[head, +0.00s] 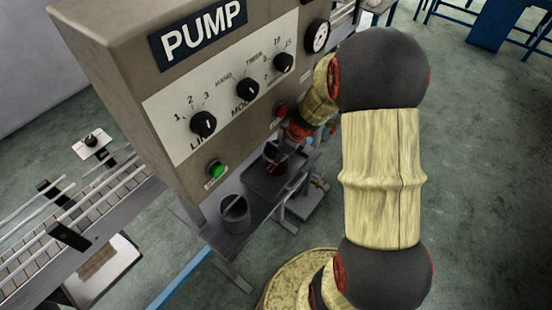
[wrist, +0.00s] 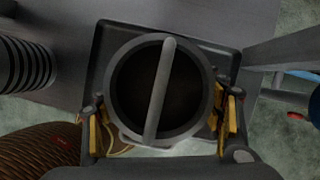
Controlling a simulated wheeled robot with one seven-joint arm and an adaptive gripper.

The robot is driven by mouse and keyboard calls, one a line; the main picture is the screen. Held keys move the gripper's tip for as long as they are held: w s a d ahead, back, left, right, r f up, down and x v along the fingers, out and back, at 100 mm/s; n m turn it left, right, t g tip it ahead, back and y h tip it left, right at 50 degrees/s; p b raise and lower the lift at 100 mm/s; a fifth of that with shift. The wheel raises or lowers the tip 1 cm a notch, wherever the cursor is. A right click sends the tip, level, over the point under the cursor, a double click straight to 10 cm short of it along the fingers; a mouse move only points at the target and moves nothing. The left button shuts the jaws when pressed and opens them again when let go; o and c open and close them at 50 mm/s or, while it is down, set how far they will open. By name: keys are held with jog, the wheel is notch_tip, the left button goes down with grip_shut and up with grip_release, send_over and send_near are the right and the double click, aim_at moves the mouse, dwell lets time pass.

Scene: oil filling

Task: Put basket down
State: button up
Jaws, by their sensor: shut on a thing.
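The basket is a dark round container with a grey rim and a bar handle across its top. In the wrist view the basket (wrist: 187,92) sits between the two fingers of my gripper (wrist: 163,122), which is shut on its sides. A black square tray (wrist: 112,48) lies below and around it in that view. In the head view my gripper (head: 283,155) is low in front of the pump panel, over the dark tray (head: 262,187). The basket is small and mostly hidden there. I cannot tell whether its base touches the tray.
A grey ribbed bucket (head: 235,213) stands on the metal shelf left of the tray, and its ribbed side shows in the wrist view (wrist: 22,65). The pump cabinet (head: 120,100) overhangs the shelf.

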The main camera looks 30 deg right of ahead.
jog(key=shift+f, duration=0.8)
jog(key=shift+s+f+b, duration=0.1)
jog(key=shift+f+b, duration=0.05)
jog(key=shift+b, duration=0.15)
jog(key=o, duration=1.4)
jog(key=shift+o, duration=0.2)
jog(key=shift+r, duration=0.2)
jog(key=p+v, duration=0.1)
jog(key=v, duration=0.2)
jog(key=shift+s+d+p, duration=0.25)
jog(key=shift+s+p, duration=0.1)
jog(key=s+d, duration=0.6)
jog(key=s, duration=0.3)
jog(key=shift+d, duration=0.2)
jog(key=shift+s+f, duration=0.1)
